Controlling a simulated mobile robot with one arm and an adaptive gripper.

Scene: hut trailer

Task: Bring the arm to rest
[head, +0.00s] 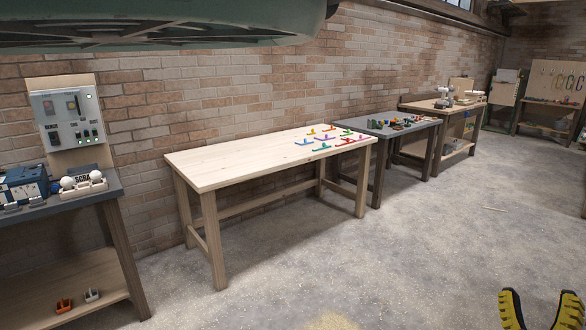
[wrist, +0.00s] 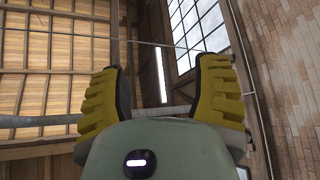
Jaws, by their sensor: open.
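My gripper (head: 540,311) shows at the lower right of the head view. Its two yellow ribbed fingers with dark inner pads are apart, with only floor visible between them. In the wrist view my gripper (wrist: 160,88) points up toward the wooden ceiling and a window. Its fingers stand apart and nothing is held between them. It is away from all the tables. Most of my arm is hidden in the head view.
A light wooden table (head: 225,170) with several coloured pieces stands by the brick wall. A grey table (head: 408,130) and a farther workbench (head: 425,104) are beyond it. A dark bench (head: 60,207) with a control panel (head: 68,118) is at left. The concrete floor (head: 420,240) is mostly clear.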

